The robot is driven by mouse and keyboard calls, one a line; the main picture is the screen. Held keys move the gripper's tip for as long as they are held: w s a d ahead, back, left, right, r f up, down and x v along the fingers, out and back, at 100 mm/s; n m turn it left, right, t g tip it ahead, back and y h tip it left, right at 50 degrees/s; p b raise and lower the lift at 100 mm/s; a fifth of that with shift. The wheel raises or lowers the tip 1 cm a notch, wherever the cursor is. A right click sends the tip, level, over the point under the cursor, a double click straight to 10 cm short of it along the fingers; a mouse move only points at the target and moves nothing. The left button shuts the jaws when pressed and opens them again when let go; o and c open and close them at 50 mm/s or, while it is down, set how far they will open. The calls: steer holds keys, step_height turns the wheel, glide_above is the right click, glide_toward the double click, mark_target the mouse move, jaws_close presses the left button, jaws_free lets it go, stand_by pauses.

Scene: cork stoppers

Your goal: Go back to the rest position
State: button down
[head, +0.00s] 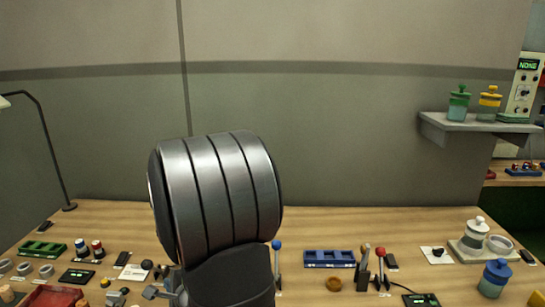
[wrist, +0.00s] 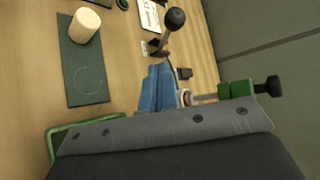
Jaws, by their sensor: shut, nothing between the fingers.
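My gripper (wrist: 158,72) shows in the wrist view as blue fingers close together, with nothing held between them. A pale cork stopper (wrist: 84,25) stands upright on a dark green mat (wrist: 88,88), apart from the fingers. An outlined circle on the mat is bare. In the head view my thick grey arm fills the middle and hides part of the bench; I cannot make out the fingers there.
A lever with a black ball knob (wrist: 175,18) rises near the fingers. A green tray edge (wrist: 52,140) is at lower left. In the head view, a blue rack (head: 330,258) and red-knobbed lever (head: 380,254) stand right of my arm. A wall shelf (head: 478,124) holds jars.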

glide_toward(153, 267)
steer(key=x, duration=0.5)
steer(key=shift+a, duration=0.1)
steer(key=s+f+v, duration=0.1)
steer(key=f+v, duration=0.1)
steer(key=v, duration=0.6)
steer(key=w+a, duration=0.2)
steer(key=w+a+f, duration=0.1)
steer(key=w+a, duration=0.3)
steer(key=shift+w+a+f, duration=0.15)
steer(key=shift+w+f, duration=0.1)
steer(key=shift+w, duration=0.1)
steer(key=w+r, duration=0.2)
steer(key=w, duration=0.3)
steer(key=v, duration=1.1)
steer(key=w+a+t+h, duration=0.2)
steer(key=w+a+t, duration=0.2)
steer(key=w+a, duration=0.3)
steer(key=shift+w+a+t+h, duration=0.3)
steer(key=shift+w+h, duration=0.1)
steer(key=shift+w, duration=1.7)
